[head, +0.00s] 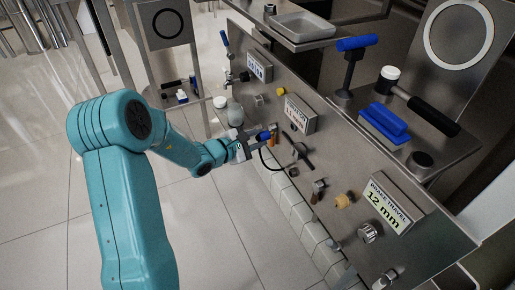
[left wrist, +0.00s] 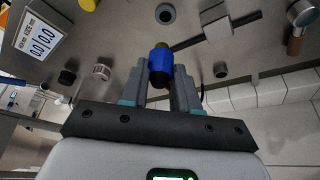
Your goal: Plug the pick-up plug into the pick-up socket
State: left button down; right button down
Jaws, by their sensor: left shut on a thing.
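My left gripper (head: 256,140) is at the front panel of the machine, shut on a blue plug (head: 264,135). In the left wrist view the plug (left wrist: 160,65) sits between the two grey fingers, its end toward the panel. A black cable (head: 264,158) hangs below the gripper in the head view. A dark round socket-like opening (left wrist: 165,13) lies on the panel just beyond the plug, apart from it in the left wrist view. I cannot tell whether this is the pick-up socket. My right gripper is not in view.
The steel panel (head: 325,155) carries a BRAKE TRAVEL display (head: 387,203), other displays, knobs and a dark lever (head: 302,155) close right of the gripper. A blue brush (head: 385,122) lies on the top.

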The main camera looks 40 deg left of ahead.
aim_at(269, 135)
pick_arm(q)
jog(key=shift+f, duration=0.1)
jog(key=shift+w+f+b, duration=0.1)
jog(key=shift+f+b, duration=0.05)
jog(key=shift+b, duration=0.4)
jog(key=shift+w+d+b, duration=0.35)
jog(key=shift+w, duration=0.5)
jog(key=shift+w+d+b, duration=0.3)
jog(key=shift+w+d, duration=0.05)
jog(key=shift+w, duration=0.45)
jog(key=shift+w+d+b, duration=0.35)
jog(key=shift+w, duration=0.5)
jog(key=shift+w+d+b, duration=0.3)
jog(key=shift+w+b, duration=0.1)
jog(key=shift+w, duration=0.3)
jog(key=shift+w+d+b, duration=0.2)
jog(key=shift+w+b, duration=0.1)
jog(key=shift+w, duration=0.3)
jog(key=c, duration=0.8)
grip_release()
